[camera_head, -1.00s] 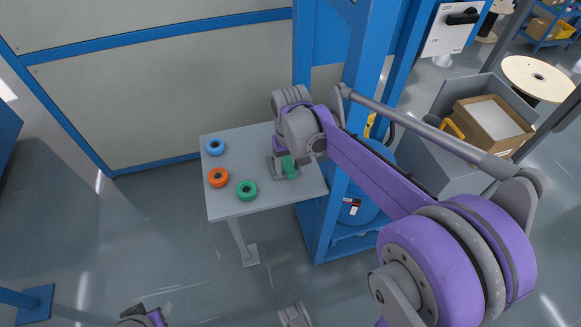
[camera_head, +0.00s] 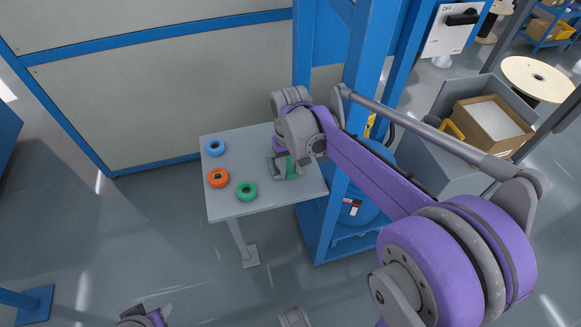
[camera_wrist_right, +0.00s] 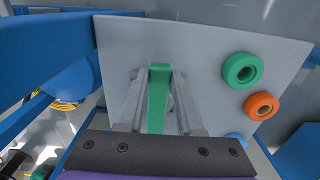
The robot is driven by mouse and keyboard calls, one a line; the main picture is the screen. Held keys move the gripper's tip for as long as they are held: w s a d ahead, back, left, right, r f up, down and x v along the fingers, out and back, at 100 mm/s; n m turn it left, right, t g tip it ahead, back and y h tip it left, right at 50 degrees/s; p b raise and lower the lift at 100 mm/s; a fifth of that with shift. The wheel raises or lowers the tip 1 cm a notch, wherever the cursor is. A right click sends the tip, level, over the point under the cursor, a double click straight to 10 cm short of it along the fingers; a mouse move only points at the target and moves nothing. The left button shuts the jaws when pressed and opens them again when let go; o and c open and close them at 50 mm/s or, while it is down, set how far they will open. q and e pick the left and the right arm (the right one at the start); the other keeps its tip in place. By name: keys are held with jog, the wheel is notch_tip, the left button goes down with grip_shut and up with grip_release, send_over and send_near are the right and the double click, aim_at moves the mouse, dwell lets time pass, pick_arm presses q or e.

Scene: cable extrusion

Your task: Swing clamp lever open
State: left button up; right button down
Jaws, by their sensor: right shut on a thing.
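The green clamp lever (camera_wrist_right: 158,98) stands between the two grey fingers of my right gripper (camera_wrist_right: 158,105) in the right wrist view. The gripper is shut on it. In the head view a small part of the green lever (camera_head: 291,168) shows at my right gripper (camera_head: 284,167), above the right part of the table. The rest of the clamp is mostly hidden by the gripper and wrist. A piece of my left arm's end (camera_head: 142,318) shows at the bottom edge of the head view, away from the table; its fingers cannot be made out clearly.
The small grey table (camera_head: 228,200) holds a blue ring (camera_head: 215,147), an orange ring (camera_head: 218,178) and a green ring (camera_head: 247,191) on its left part. A blue post (camera_head: 368,75) stands close to the right of the table. The table's front middle is clear.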

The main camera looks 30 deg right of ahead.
jog(key=shift+d, duration=0.1)
dwell(0.8)
jog(key=shift+s+d+n, duration=0.1)
jog(key=shift+d+n, duration=0.6)
jog(key=shift+d, duration=0.05)
jog(key=shift+d+n+p, duration=0.35)
jog(key=shift+d+n, duration=0.45)
jog(key=c, duration=0.6)
grip_release()
jog(key=shift+o, duration=0.2)
notch_tip(320, 180, up, 11)
jog(key=p, duration=0.1)
